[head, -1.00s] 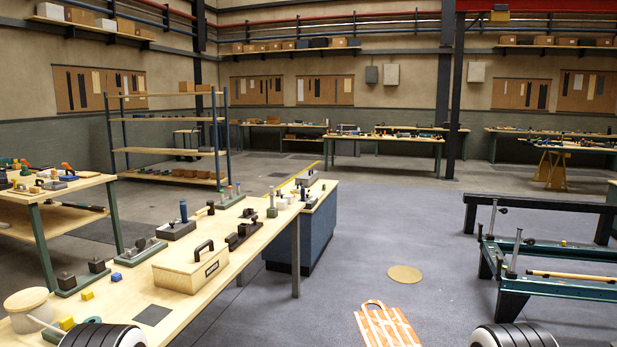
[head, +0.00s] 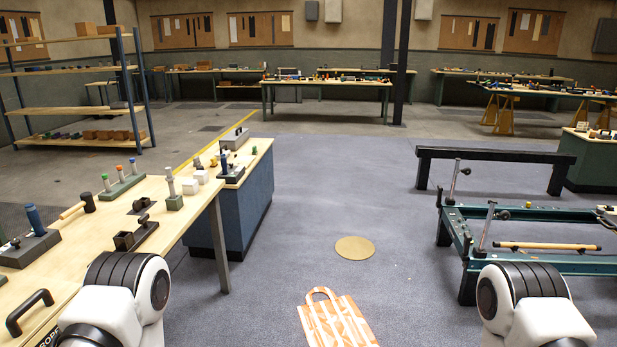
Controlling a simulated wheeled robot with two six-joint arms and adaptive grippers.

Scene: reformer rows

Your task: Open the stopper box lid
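The stopper box (head: 42,338) is at the bottom left corner of the head view, on the near end of the long wooden bench. Only part of it shows: a black handle (head: 29,311) on its pale wooden lid and a piece of the dark label. The lid looks shut. The rest of the box is cut off by the frame edge and partly hidden by my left arm. Parts of both my arms show at the bottom of the view, but neither gripper is visible.
The bench (head: 160,220) carries a mallet (head: 78,207), a block with a blue peg (head: 31,242) and other small tools. A blue cabinet (head: 243,208) stands beyond. An orange-striped bag (head: 337,320) and a round mat (head: 355,248) lie on open floor. A green frame (head: 530,214) is at right.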

